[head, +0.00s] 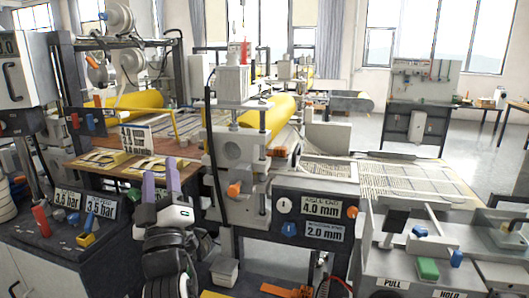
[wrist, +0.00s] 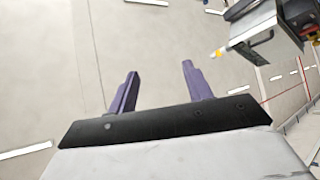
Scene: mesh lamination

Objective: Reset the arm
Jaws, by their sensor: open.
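My gripper (head: 161,184) shows in the head view at the lower left of centre, with two purple fingers pointing up. The fingers stand apart with nothing between them. In the wrist view my gripper (wrist: 158,88) also shows open and empty, against a pale plain surface. My arm rises from the bottom of the head view below it.
A panel with a 4.0 mm display (head: 321,208) is at right. Pressure displays (head: 100,205) sit at left.

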